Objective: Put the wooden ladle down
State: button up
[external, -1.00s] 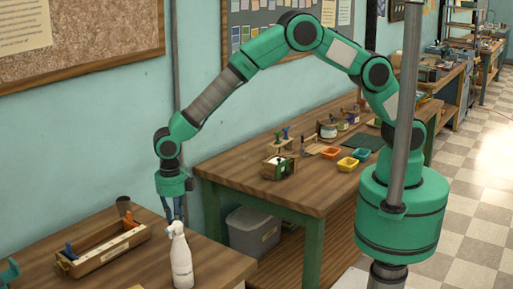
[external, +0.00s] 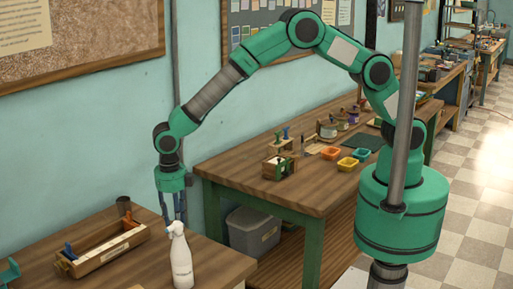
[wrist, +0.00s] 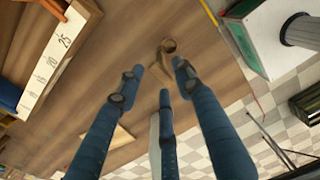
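The wooden ladle (wrist: 168,46) appears in the wrist view as a small brown round bowl with a short piece of handle, just past my fingertips and over the brown tabletop. I cannot tell whether it touches the table. My gripper (wrist: 161,76) has blue fingers spread apart around the handle end, and none is clearly pressed on it. In the external view my gripper (external: 174,218) points down, low behind the white spray bottle, with its fingers apart. I cannot make out the ladle there.
A white spray bottle (external: 181,262) stands close to my gripper at the front of the near table (external: 218,268). A second workbench (external: 235,175) with small items stands behind to the right.

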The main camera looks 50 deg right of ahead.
notch_tip(320, 180, up, 10)
jog(key=p, duration=0.1)
jog(key=shift+a+r, duration=0.15)
jog(key=shift+r, duration=0.05)
dwell(0.7)
dwell(0.4)
